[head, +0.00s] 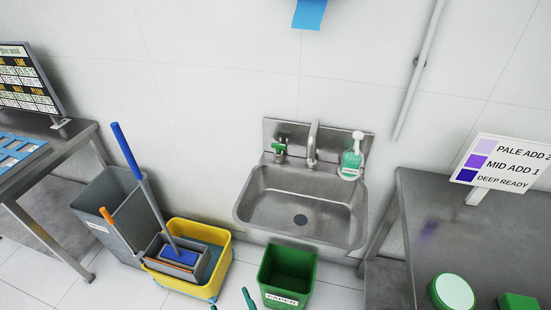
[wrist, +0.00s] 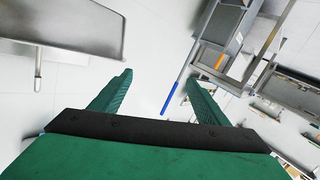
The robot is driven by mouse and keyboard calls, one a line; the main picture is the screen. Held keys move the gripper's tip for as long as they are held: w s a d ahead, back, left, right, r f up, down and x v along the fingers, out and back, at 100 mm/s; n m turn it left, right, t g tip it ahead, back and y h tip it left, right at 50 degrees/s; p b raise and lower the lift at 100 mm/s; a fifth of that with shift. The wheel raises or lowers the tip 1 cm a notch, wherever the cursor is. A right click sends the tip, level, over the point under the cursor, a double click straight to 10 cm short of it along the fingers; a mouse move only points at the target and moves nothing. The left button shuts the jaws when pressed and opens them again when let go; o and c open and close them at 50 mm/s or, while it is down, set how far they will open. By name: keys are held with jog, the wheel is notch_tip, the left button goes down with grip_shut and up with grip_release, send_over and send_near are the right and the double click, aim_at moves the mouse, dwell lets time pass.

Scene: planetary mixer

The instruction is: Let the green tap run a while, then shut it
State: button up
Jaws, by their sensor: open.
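The steel sink (head: 243,203) is fixed to the wall in the middle of the head view. The tap's green handle (head: 279,149) is at the back left of the sink, beside the curved metal spout (head: 313,143). I see no water stream below the spout. My gripper (wrist: 158,78) has two green fingers spread apart with nothing between them in the wrist view. It is away from the tap, and small dark green tips low in the head view look like its fingers. The wrist view does not show the green handle.
A soap bottle (head: 352,158) stands at the sink's right back corner. Below are a green bin (head: 287,277), a yellow mop bucket (head: 221,263) and a grey bin (head: 95,200). A blue mop handle (head: 127,151) leans up at the left. Steel tables flank both sides.

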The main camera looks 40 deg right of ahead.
jog(key=w+d+r+m+h, duration=0.1)
jog(key=w+d+r+h, duration=0.15)
jog(key=w+d, duration=0.5)
jog(key=w+d+r+m+h, duration=0.1)
jog(key=w+d+r+h, duration=0.2)
jog(key=w, duration=0.8)
jog(key=w+d+r+m+g+h, duration=0.2)
jog(key=w+d+r+m+h, duration=0.15)
jog(key=w+d+r, duration=0.45)
jog(key=w+d+r+m+g+h, duration=0.25)
jog(key=w+d+m, duration=0.2)
jog(key=d, duration=0.65)
jog(key=m, duration=0.1)
send_near(278, 146)
jog(key=shift+g+y, duration=0.25)
jog(key=shift+g, duration=0.1)
jog(key=x, duration=0.5)
jog(key=r+x, duration=0.1)
jog(key=x, duration=0.1)
jog(key=shift+w+d, duration=0.3)
jog(key=c, duration=1)
